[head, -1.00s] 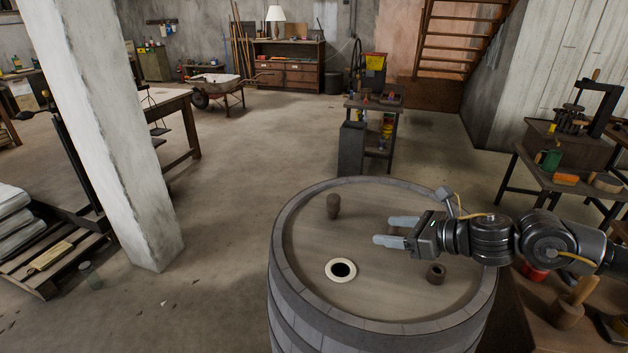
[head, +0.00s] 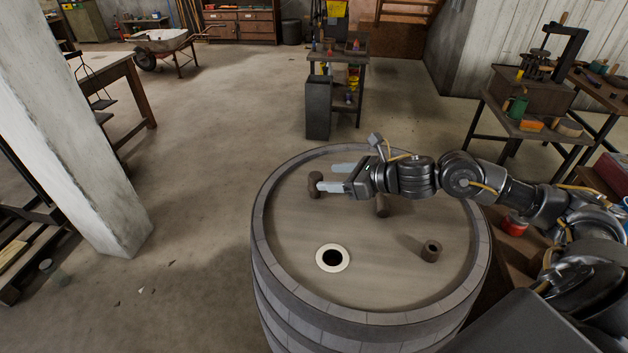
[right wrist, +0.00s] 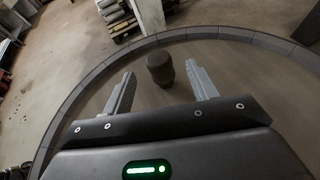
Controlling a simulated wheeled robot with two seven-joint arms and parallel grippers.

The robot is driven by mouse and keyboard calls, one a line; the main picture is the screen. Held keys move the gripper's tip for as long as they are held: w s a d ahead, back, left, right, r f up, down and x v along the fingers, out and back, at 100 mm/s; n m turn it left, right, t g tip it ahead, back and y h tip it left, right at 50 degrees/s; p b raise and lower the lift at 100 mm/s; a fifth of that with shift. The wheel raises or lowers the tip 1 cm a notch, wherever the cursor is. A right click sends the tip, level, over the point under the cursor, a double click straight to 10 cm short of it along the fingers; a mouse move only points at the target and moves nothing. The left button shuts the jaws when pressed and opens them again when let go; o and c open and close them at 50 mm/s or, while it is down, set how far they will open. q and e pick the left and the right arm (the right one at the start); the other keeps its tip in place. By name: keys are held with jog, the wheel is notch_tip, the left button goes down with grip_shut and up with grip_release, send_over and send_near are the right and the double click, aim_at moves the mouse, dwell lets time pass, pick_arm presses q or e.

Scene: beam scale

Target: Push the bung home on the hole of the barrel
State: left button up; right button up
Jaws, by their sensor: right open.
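The barrel (head: 300,298) stands upright, and its round hole (head: 332,257) has a pale rim and looks open and dark. A brown bung (head: 316,185) stands on the barrel head toward the far left. My right gripper (head: 326,177) is open, low over the barrel head, with its fingers pointing left at the bung. In the right wrist view the bung (right wrist: 160,68) appears between the two open fingertips (right wrist: 160,70), near their ends. I cannot tell whether a finger touches it. My left gripper is not in view.
A short brown hollow piece (head: 431,250) stands on the barrel head at right. Another brown piece (head: 383,206) is partly hidden under my right gripper. A workbench with a red tin (head: 514,224) is right of the barrel. The head around the hole is clear.

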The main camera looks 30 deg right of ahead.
aim_at(322, 178)
jog(key=shift+w+a+f, duration=0.1)
jog(key=shift+w+a, duration=0.15)
jog(key=shift+w, duration=0.05)
jog(key=shift+w+a+p, duration=0.15)
jog(key=shift+p, duration=0.15)
jog(key=p+x, duration=0.2)
jog(key=x, duration=0.2)
jog(key=shift+w+f, duration=0.15)
jog(key=shift+f, duration=0.05)
jog(key=shift+w+a+f, duration=0.15)
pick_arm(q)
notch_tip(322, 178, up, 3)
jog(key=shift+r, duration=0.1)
pick_arm(e)
jog(key=c, duration=1.1)
